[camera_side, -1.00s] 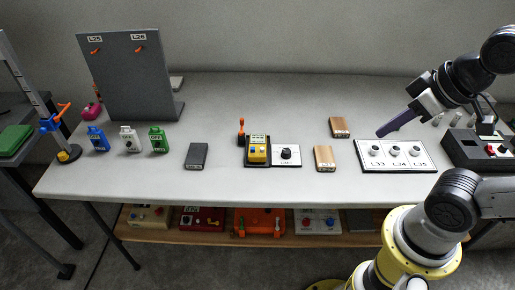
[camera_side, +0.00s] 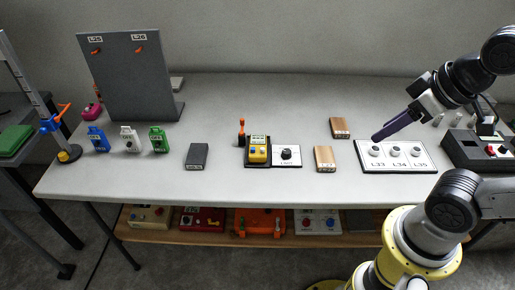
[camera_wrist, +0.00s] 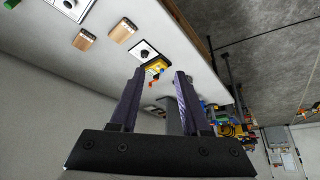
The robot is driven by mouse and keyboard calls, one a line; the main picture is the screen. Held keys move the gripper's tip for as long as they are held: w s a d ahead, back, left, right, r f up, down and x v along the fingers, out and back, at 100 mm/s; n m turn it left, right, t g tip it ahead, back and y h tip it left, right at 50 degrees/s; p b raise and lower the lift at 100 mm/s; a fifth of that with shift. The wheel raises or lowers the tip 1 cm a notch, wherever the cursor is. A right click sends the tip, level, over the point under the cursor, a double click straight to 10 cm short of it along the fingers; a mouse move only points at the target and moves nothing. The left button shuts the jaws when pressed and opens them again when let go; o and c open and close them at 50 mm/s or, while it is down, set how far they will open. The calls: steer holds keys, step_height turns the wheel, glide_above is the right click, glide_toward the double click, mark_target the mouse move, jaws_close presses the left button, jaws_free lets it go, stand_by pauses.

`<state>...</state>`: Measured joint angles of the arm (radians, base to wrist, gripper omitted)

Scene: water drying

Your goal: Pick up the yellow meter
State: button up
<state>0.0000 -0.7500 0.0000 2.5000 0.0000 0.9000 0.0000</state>
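The yellow meter (camera_side: 258,149) sits in a dark holder near the middle of the grey table, beside a white panel with a black knob. It also shows in the wrist view (camera_wrist: 156,66), beyond and between the fingers. My gripper (camera_side: 378,137) is above the white three-knob panel at the right, to the right of the meter and well apart from it. In the wrist view my gripper (camera_wrist: 155,78) has its two purple fingers spread apart with nothing between them.
Two wooden-coloured blocks (camera_side: 324,158) (camera_side: 340,128) stand between my gripper and the meter. A dark grey block (camera_side: 197,155) lies left of the meter. An orange-tipped probe (camera_side: 241,132) stands just behind it. Blue, white and green containers (camera_side: 158,140) are farther left.

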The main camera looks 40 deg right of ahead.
steer(key=o, duration=0.8)
steer(key=shift+c, duration=0.2)
